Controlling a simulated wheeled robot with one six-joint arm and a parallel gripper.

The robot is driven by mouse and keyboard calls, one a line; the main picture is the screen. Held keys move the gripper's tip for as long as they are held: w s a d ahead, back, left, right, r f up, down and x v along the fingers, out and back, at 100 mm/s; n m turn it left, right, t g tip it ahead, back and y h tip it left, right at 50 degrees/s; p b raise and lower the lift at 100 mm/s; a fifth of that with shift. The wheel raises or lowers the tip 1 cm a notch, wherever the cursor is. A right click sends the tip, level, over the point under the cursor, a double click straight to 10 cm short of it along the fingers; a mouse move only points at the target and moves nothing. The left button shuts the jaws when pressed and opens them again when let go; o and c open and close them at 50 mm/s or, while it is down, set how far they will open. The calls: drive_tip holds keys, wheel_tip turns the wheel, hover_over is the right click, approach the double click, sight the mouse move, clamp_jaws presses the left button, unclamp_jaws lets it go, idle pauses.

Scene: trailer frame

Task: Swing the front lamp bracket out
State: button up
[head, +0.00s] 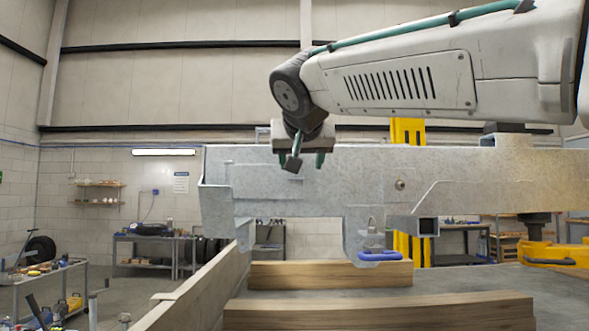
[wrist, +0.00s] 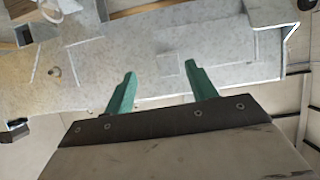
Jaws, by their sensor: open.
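A long galvanized trailer beam (head: 345,175) runs across the head view; its pale face also fills the upper wrist view (wrist: 110,65). A folded metal plate (head: 217,205) forms its left end. A tab with a blue handle (head: 379,256) hangs below the beam. I cannot tell for sure which of these parts is the front lamp bracket. My gripper (head: 306,162) points down in front of the beam's upper left part. In the wrist view its two green fingers (wrist: 160,72) are apart, with nothing between them. Contact with the beam cannot be judged.
Wooden planks (head: 330,274) lie below the beam. A square tube end (head: 426,227) sticks out beneath it. A yellow post (head: 407,132) stands behind, and a yellow clamp (head: 552,254) sits at right. Workbenches (head: 150,240) stand far back. The space left of the beam's end is open.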

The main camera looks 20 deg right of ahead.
sight(296, 178)
drive_tip(key=shift+t, duration=0.4)
drive_tip(key=w, duration=0.2)
drive_tip(key=w+d, duration=0.1)
drive_tip(key=w, duration=0.2)
drive_tip(key=w+f, duration=0.1)
drive_tip(key=w, duration=0.1)
drive_tip(key=shift+w+d, duration=0.25)
drive_tip(key=shift+w, duration=0.15)
drive_tip(key=c, duration=1.2)
clamp_jaws()
